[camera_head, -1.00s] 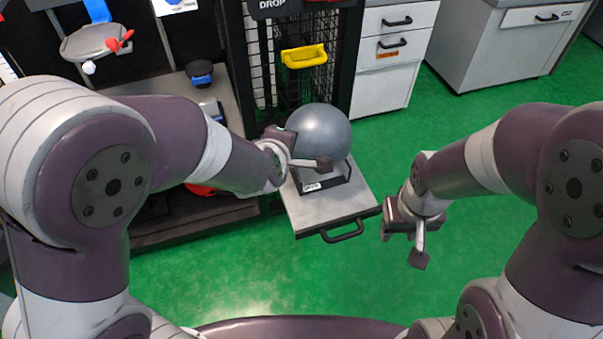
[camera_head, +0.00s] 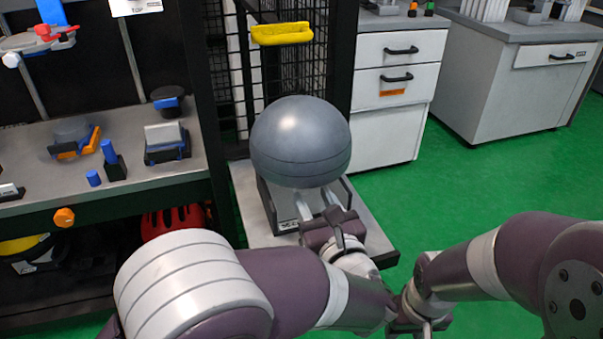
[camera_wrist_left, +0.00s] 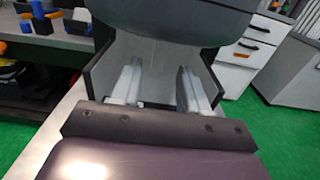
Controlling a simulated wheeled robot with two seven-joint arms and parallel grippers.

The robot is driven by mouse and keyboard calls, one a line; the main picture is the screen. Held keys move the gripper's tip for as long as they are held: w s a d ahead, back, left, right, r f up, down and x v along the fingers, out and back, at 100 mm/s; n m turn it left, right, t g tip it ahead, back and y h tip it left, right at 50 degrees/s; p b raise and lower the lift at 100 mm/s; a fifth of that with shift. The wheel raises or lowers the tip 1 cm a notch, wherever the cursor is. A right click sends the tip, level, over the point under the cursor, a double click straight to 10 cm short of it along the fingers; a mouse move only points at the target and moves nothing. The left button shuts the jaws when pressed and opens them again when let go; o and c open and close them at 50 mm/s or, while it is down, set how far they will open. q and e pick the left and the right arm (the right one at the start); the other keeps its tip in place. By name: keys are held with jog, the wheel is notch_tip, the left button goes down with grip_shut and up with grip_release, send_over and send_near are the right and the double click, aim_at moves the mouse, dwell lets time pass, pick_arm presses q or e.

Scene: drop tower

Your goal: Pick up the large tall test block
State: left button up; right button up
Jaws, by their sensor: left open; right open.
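No block is clearly the large tall test block. An upright blue block with a dark base (camera_head: 112,165) stands on the bench at the left. A light grey block (camera_head: 164,134) sits in a dark holder near it. My left gripper (camera_head: 318,202) is open and away from these blocks, at the front of a cradle (camera_head: 283,222) under a big grey ball (camera_head: 300,140). In the left wrist view its two fingers (camera_wrist_left: 160,78) point into the cradle below the ball, with nothing seen between them. My right gripper (camera_head: 420,318) is low at the right, partly cut off.
The bench (camera_head: 60,203) holds several small items. The cradle stands on a grey platform (camera_head: 243,192) before a dark mesh cage with a yellow handle (camera_head: 282,33). White drawers (camera_head: 398,75) stand behind. Green floor is free at the right.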

aim_at(305, 192)
pick_arm(q)
jog(key=b+x, duration=0.1)
jog(key=x, duration=0.1)
jog(key=f+b+x, duration=0.1)
jog(key=x, duration=0.1)
jog(key=shift+w+a+b, duration=0.25)
jog(key=shift+b, duration=0.1)
jog(key=shift+w+r, duration=0.1)
jog(key=shift+w, duration=0.2)
jog(key=shift+a+r, duration=0.1)
jog(key=shift+r, duration=0.05)
grip_shut()
dwell(0.5)
